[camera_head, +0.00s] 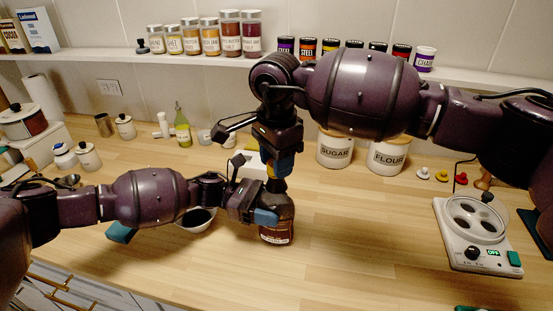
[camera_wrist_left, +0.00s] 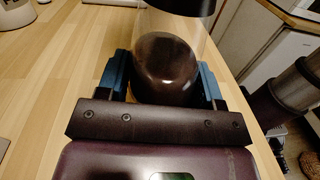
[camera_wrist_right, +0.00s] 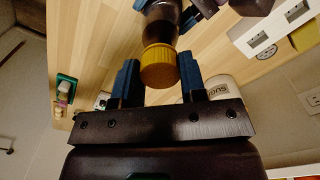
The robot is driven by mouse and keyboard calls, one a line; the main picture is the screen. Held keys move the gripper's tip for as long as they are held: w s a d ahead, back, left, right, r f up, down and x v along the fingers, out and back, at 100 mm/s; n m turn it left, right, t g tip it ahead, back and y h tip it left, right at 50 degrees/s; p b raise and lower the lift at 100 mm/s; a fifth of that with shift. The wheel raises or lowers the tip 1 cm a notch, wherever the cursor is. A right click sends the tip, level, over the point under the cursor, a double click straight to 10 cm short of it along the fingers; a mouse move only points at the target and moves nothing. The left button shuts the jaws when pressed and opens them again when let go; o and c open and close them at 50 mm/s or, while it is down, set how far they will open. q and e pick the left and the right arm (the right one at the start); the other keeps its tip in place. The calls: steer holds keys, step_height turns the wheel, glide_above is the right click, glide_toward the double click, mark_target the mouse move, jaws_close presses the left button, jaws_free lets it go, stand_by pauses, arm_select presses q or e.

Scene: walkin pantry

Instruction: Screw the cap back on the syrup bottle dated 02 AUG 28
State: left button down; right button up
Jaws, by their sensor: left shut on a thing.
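The brown syrup bottle (camera_head: 277,215) stands upright on the wooden counter; its label is too small to read. My left gripper (camera_head: 265,216) is shut on the bottle from the side. In the left wrist view the dark bottle (camera_wrist_left: 166,68) sits between the blue fingers. My right gripper (camera_head: 280,168) points down directly above the bottle. In the right wrist view the yellow cap (camera_wrist_right: 158,68) is in line with the bottle's neck, between the right fingertips. Whether the fingers press on it I cannot tell. The cap's seat on the neck is hidden.
A bowl with dark contents (camera_head: 194,222) stands left of the bottle, close to my left arm. Sugar (camera_head: 335,150) and flour (camera_head: 388,158) canisters stand behind. A white appliance (camera_head: 470,250) is at the right. The counter between bottle and appliance is clear.

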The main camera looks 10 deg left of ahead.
steer(key=c, duration=0.3)
steer(key=m, duration=0.5)
steer(key=shift+m, duration=0.3)
steer(key=m, duration=0.9)
steer(key=o, duration=1.1)
step_height(320, 180, up, 12)
